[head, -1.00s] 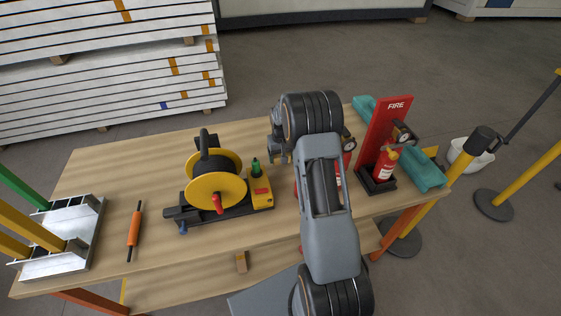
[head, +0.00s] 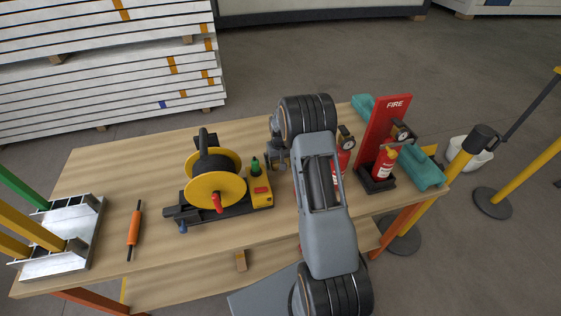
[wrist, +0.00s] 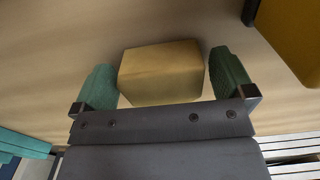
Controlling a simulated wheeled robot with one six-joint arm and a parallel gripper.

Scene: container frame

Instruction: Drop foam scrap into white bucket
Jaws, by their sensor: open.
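A tan block that looks like the foam scrap (wrist: 160,73) lies on the wooden tabletop in the wrist view. My gripper (wrist: 166,75) is open, with one green-padded finger on each side of the block. In the head view my gripper (head: 277,157) is low over the table, right of the yellow reel, and the block is hidden there. The white bucket (head: 481,159) stands on the floor beyond the table's right end, partly behind a yellow post.
A yellow reel (head: 216,190) on a black base stands left of my gripper. A red fire stand (head: 388,125) with an extinguisher (head: 385,164) and teal pieces (head: 424,167) are at the right. An orange-handled tool (head: 134,230) lies at the left. Bare tabletop lies behind the reel.

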